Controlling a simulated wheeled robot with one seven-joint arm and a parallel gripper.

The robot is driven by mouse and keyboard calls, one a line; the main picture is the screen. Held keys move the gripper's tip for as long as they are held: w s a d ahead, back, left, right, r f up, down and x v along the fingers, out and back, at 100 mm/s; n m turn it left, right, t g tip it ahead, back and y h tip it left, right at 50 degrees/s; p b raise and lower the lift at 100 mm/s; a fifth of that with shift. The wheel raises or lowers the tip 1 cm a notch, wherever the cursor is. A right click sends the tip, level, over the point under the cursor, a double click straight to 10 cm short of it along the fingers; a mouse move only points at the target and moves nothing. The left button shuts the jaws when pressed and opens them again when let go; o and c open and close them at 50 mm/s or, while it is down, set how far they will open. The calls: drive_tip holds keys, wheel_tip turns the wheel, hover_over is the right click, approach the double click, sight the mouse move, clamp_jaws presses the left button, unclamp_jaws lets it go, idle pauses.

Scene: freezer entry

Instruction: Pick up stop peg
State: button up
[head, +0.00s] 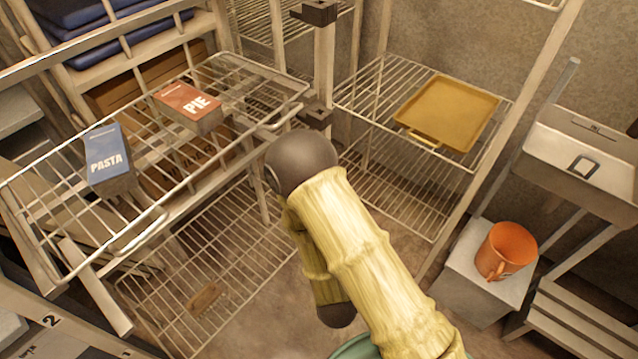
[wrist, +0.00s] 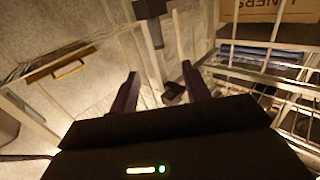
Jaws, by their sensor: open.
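I cannot single out the stop peg with certainty. In the wrist view a small dark piece (wrist: 173,92) shows between the fingers of my gripper (wrist: 161,74), beyond them. It may be the peg or part of a fitting. My gripper is open, with nothing between its fingers that I can see touching them. A dark bracket (wrist: 148,8) sits on the post above the fingertips. In the head view dark brackets show on the post, one at the top (head: 320,12) and one lower (head: 315,112), just above my arm's dark joint. My gripper is hidden there.
A wire rack (head: 240,92) at left holds a PIE box (head: 188,103) and a PASTA box (head: 108,158). A yellow tray (head: 448,112) lies on the right wire shelf. An orange mug (head: 506,251) stands on a pale block. A small brown piece (head: 205,299) lies by the lower rack.

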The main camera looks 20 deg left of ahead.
drive_tip(key=shift+r, duration=0.15)
drive_tip(key=shift+w, duration=0.1)
drive_tip(key=b+x, duration=0.2)
drive_tip(key=b, duration=0.1)
drive_tip(key=b+x, duration=0.2)
drive_tip(key=b, duration=0.2)
drive_tip(key=shift+w+f+b, duration=0.1)
drive_tip(key=shift+f+b, duration=0.15)
drive_tip(key=shift+b, duration=0.05)
drive_tip(key=shift+w+a+b, duration=0.15)
drive_tip(key=shift+w+b, duration=0.05)
drive_tip(key=shift+b, duration=1.05)
drive_tip(key=x, duration=0.7)
drive_tip(key=shift+w+r, duration=0.2)
drive_tip(key=shift+r, duration=0.05)
